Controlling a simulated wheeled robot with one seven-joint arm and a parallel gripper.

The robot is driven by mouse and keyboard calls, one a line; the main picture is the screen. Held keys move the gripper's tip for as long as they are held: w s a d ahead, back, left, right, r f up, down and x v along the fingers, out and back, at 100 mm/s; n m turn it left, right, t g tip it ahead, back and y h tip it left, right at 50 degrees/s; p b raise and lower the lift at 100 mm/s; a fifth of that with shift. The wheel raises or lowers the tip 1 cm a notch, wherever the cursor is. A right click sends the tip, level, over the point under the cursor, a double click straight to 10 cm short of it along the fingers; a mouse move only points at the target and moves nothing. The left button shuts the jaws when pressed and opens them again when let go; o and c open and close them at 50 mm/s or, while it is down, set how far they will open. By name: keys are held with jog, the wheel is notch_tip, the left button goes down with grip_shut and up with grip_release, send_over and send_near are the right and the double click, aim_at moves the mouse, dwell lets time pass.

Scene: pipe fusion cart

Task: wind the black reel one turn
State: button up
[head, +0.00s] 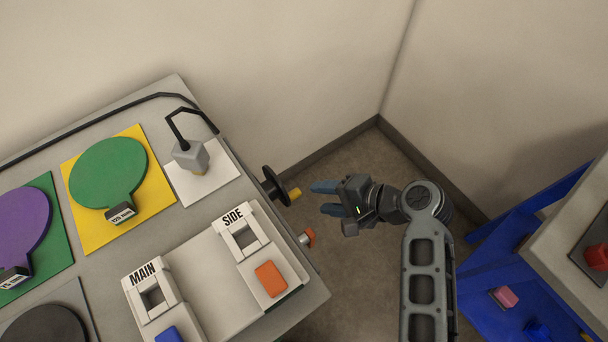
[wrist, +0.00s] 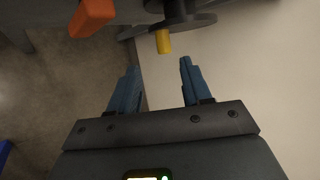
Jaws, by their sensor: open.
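The black reel (head: 273,186) is mounted on the right side of the cart (head: 215,225), with a short yellow handle (head: 294,193) sticking out of it. In the wrist view the reel (wrist: 187,22) is at the top, and its yellow handle (wrist: 163,42) points toward my gripper. My gripper (head: 325,197) is just right of the handle in the head view, with its blue fingers pointing left at it. In the wrist view my gripper (wrist: 158,82) is open and empty, and the handle shows beyond the fingertips, apart from them.
An orange lever (head: 308,238) sticks out of the cart's side below the reel; it also shows in the wrist view (wrist: 92,16), left of the handle. A blue-framed table (head: 520,235) stands at the right. Walls close off the back corner; floor is clear around my gripper.

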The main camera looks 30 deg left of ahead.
aim_at(299, 194)
jog(key=shift+h, duration=0.3)
jog(key=shift+a+r+p+x, duration=0.1)
jog(key=shift+r+p+x, duration=0.05)
jog(key=shift+x, duration=0.95)
jog(key=shift+a+r+p+x, duration=0.1)
jog(key=shift+a+p+x, duration=0.1)
jog(key=shift+x, duration=0.9)
jog(key=shift+a+r+p+x, duration=0.1)
jog(key=shift+r+p+x, duration=0.05)
jog(key=shift+x, duration=0.9)
jog(key=shift+w, duration=0.1)
grip_shut()
